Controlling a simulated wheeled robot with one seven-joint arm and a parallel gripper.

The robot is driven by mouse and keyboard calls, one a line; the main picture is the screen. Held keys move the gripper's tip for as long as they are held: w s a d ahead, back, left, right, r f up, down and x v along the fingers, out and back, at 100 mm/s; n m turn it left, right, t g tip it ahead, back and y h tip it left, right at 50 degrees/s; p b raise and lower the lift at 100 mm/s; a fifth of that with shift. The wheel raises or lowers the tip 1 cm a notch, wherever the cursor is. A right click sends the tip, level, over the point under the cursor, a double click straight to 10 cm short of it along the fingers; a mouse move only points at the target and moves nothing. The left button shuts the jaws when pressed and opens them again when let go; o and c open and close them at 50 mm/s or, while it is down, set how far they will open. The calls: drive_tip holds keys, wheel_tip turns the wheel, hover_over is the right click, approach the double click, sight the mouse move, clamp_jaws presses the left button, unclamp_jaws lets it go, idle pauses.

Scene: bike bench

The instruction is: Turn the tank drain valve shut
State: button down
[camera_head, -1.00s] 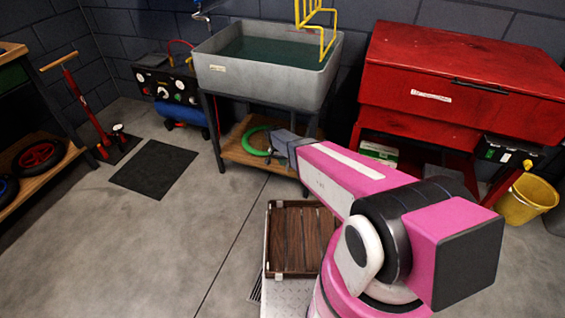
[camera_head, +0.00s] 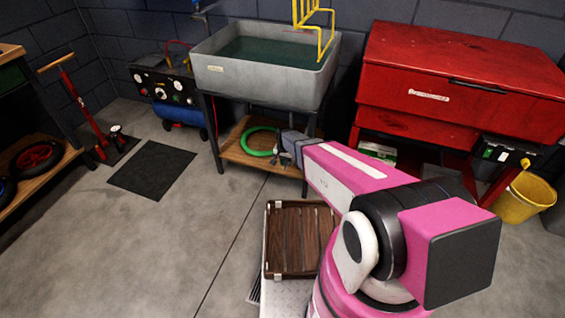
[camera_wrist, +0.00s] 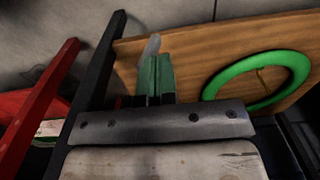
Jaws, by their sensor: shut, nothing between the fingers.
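The grey tank (camera_head: 212,75) holds dark green water and stands on a dark metal frame in the head view. I cannot make out its drain valve in either view; the underside of the tank is hidden. My gripper (camera_head: 277,150) is below the tank, near the frame's right front leg and above the wooden shelf. In the wrist view the fingers of my gripper (camera_wrist: 154,82) are together, with nothing seen held between them. A small pale piece (camera_wrist: 151,46) shows just beyond the fingertips; I cannot tell what it is.
A green hose ring (camera_head: 258,153) lies on the wooden shelf (camera_head: 233,153), close to my gripper. A dark frame leg (camera_wrist: 100,62) stands left of the fingers in the wrist view. A red cabinet (camera_head: 455,75) stands on the right. Floor is clear at the left front.

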drive_tip(key=shift+s+d+t+y, duration=0.15)
drive_tip(key=shift+d+t+y, duration=0.2)
drive_tip(key=shift+y, duration=0.35)
drive_tip(key=shift+s+d, duration=0.15)
drive_tip(key=shift+d, duration=0.15)
drive_tip(key=shift+s+d+f, duration=0.25)
drive_tip(key=shift+d+f, duration=0.1)
drive_tip(key=shift+d, duration=0.4)
drive_tip(key=shift+s+d+f, duration=0.2)
drive_tip(key=shift+d+f, duration=0.15)
drive_tip(key=shift+d, duration=0.35)
drive_tip(key=shift+s+d+f, duration=0.1)
drive_tip(key=shift+f, duration=0.1)
drive_tip(key=shift+r, duration=0.9)
